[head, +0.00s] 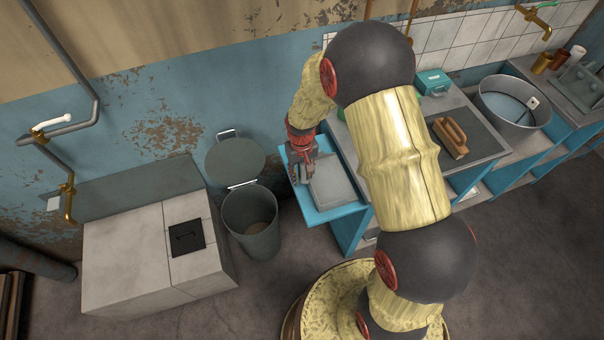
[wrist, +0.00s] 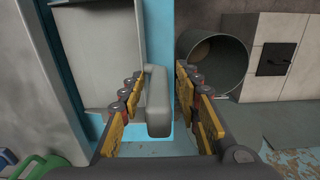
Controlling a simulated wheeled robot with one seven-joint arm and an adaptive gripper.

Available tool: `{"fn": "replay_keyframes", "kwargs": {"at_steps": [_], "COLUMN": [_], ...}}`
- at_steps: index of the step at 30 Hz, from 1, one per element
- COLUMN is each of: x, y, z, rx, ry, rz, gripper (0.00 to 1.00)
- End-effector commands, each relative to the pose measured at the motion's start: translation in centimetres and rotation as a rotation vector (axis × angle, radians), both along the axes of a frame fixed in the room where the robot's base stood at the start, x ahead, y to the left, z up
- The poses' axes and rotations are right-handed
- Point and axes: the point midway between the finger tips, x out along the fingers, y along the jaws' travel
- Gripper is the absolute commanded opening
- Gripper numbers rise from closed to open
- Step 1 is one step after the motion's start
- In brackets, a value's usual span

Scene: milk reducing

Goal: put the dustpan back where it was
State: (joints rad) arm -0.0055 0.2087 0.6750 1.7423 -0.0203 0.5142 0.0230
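The grey dustpan (head: 334,184) lies on a light-blue shelf (head: 325,215) at the left end of the counter. In the wrist view its flat pan (wrist: 100,50) is at upper left and its rounded handle (wrist: 158,105) points towards me. My gripper (head: 303,172) is at the dustpan's handle end. In the wrist view the fingers of my gripper (wrist: 160,78) are apart, one on each side of the handle. A narrow gap shows on the right side; whether the left finger touches the handle I cannot tell. My arm hides part of the counter.
A grey bin (head: 251,230) stands open left of the shelf, with a round lid (head: 235,158) behind it. A tiled stove (head: 130,255) is further left. On the counter are a wooden brush (head: 452,138), a teal box (head: 433,80) and a metal basin (head: 513,100).

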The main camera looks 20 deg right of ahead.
Motion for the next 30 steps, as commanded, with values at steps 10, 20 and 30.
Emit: {"fn": "replay_keyframes", "kwargs": {"at_steps": [10, 20, 30], "x": [0.1, 0.1, -0.1], "y": [0.0, 0.1, 0.1], "z": [3.4, 9.9, 13.8], "rx": [0.000, 0.000, 0.000], "ry": [-0.004, -0.003, -0.019], "rz": [0.000, 0.000, 0.000], "gripper": [0.33, 0.33, 0.33]}}
